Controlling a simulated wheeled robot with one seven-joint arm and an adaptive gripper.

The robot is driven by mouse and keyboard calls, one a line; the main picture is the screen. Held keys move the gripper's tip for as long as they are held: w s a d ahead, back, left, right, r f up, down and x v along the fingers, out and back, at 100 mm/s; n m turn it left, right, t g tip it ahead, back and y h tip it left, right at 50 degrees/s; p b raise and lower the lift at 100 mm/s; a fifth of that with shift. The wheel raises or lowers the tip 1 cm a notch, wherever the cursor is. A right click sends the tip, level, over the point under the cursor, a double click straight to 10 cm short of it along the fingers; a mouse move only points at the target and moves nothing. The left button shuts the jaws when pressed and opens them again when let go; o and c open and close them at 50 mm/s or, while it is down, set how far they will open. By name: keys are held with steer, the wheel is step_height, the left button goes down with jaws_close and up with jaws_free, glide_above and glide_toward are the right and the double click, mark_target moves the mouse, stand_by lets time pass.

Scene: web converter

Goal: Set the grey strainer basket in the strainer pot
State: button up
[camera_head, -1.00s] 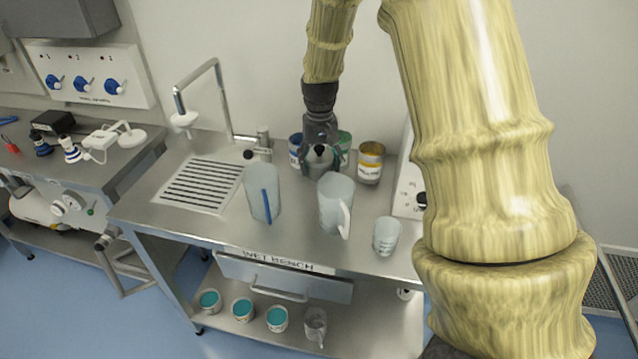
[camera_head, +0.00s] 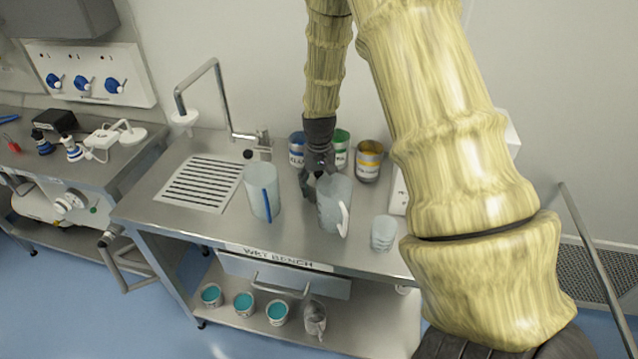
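My gripper (camera_head: 316,180) points down over the wet bench, at the back left rim of a translucent jug with a white handle (camera_head: 335,205). One dark finger shows left of the jug. The other is partly hidden, so I cannot tell how far the fingers are apart or whether they hold anything. I cannot make out the grey strainer basket clearly; it may be hidden by the gripper or the jug. No vessel is clearly recognisable as the strainer pot. A grey jug-like vessel (camera_head: 315,319) stands on the lower shelf.
Behind the gripper stand a blue can (camera_head: 297,150), a green can (camera_head: 341,148) and a yellow can (camera_head: 368,162). A jug with a blue handle (camera_head: 262,192) stands left, a small cup (camera_head: 383,233) right. A tap (camera_head: 220,100) rises by the drain grille (camera_head: 200,182). The front left bench top is clear.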

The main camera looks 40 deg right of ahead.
stand_by(0.3)
steer(key=o, duration=1.1)
